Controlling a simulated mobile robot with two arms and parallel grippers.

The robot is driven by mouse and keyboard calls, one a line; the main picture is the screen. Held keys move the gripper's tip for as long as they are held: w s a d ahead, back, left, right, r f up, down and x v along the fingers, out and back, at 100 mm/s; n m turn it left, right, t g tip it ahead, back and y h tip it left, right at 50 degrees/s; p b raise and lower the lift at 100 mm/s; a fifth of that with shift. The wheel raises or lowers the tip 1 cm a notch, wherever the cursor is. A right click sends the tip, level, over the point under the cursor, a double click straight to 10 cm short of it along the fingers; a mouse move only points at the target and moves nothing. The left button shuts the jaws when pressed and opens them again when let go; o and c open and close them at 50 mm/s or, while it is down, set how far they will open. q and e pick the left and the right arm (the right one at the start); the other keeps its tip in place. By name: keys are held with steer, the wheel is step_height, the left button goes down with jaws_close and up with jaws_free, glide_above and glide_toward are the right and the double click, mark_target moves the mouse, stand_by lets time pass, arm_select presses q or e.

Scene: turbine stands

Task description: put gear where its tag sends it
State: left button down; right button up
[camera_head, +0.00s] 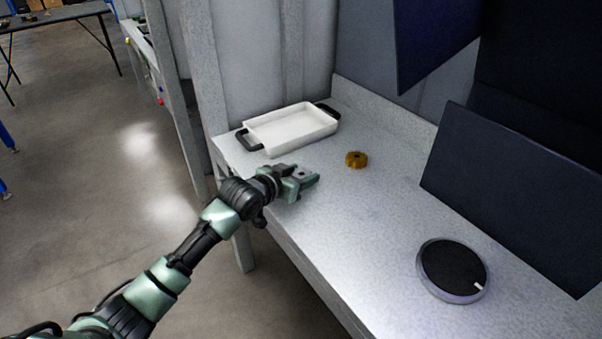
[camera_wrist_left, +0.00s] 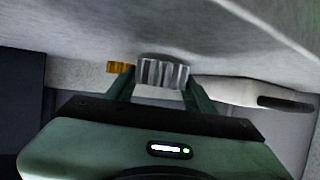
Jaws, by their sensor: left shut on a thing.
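My left gripper (camera_head: 307,181) is over the front part of the grey bench, in front of the white tray. In the left wrist view, its two fingers (camera_wrist_left: 160,88) are shut on a silver-grey toothed gear (camera_wrist_left: 162,72). In the head view the held gear is mostly hidden by the gripper. A brass-coloured gear (camera_head: 356,159) lies on the bench to the right of the gripper, apart from it; it also shows in the left wrist view (camera_wrist_left: 120,67). I cannot make out a tag on either gear. My right gripper is not in view.
The white tray (camera_head: 272,142) with black handles looks empty at the bench's far end. A round black-topped disc (camera_head: 453,268) with a white mark sits nearer on the right. Dark panels (camera_head: 510,195) stand along the back. The bench (camera_head: 370,215) between gripper and disc is clear.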

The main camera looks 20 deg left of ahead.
mark_target(299, 176)
arm_select(q)
steer(key=shift+f, duration=0.25)
stand_by(0.3)
steer(key=c, duration=0.6)
jaws_free()
steer(key=o, duration=0.3)
steer(key=shift+f, duration=0.15)
steer(key=shift+s+a+r+p, duration=0.2)
steer(key=shift+s+r+p, duration=0.45)
steer(key=shift+p, duration=0.25)
steer(key=p+v, duration=0.5)
steer(key=shift+s, duration=0.25)
steer(key=shift+a+f, duration=0.1)
steer(key=shift+s+f, duration=0.1)
